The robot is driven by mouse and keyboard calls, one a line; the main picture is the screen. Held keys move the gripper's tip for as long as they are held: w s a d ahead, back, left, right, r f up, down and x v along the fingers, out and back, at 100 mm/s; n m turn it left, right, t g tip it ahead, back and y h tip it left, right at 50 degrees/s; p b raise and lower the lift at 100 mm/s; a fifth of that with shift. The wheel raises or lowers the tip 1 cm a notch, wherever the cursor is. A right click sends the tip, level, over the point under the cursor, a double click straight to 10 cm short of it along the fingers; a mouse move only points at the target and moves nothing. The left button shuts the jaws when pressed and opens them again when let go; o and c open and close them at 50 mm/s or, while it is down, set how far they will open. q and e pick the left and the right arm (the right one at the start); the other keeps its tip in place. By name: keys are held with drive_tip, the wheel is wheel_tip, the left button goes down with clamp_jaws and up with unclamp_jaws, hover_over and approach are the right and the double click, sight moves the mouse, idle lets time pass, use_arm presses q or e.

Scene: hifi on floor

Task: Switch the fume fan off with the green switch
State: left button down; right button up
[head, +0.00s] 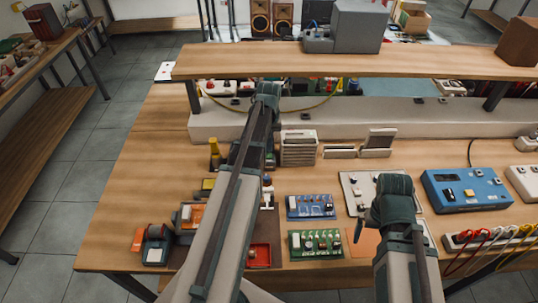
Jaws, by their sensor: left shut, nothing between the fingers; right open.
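My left arm reaches up across the bench in the head view. Its far end, at the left gripper (266,96), is just in front of the raised wooden shelf. That gripper is shut and empty, with its fingers hard to make out. My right gripper (364,223) is open, low over the bench at the right of the circuit boards, and partly hidden by its own arm. A grey box-shaped device (345,27) stands on the shelf and may be the fume fan. I cannot pick out a green switch with certainty; my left arm covers part of the bench.
A blue instrument (466,189), red and yellow leads (486,238), a blue circuit board (311,206) and a green one (316,243) lie on the wooden bench (120,225). The shelf (420,64) overhangs the back. The bench's left front is mostly clear.

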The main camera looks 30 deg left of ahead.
use_arm(q)
drive_tip(key=shift+f+b, duration=0.35)
drive_tip(key=shift+f, duration=0.05)
use_arm(e)
drive_tip(key=shift+f, duration=0.4)
use_arm(q)
drive_tip(key=shift+r, duration=0.15)
use_arm(e)
drive_tip(key=shift+r, duration=0.2)
use_arm(q)
wheel_tip(320, 180, up, 7)
drive_tip(key=p, duration=0.7)
use_arm(e)
wheel_tip(320, 180, up, 7)
drive_tip(key=shift+f, duration=0.15)
use_arm(q)
drive_tip(key=s+d+m, duration=0.5)
drive_tip(key=s+d, duration=0.3)
drive_tip(key=d, duration=0.7)
drive_tip(key=s+d+m+y, duration=0.1)
drive_tip(key=s+d+m, duration=0.4)
drive_tip(key=d, duration=1)
drive_tip(key=s, duration=0.3)
drive_tip(key=shift+s+d, duration=0.25)
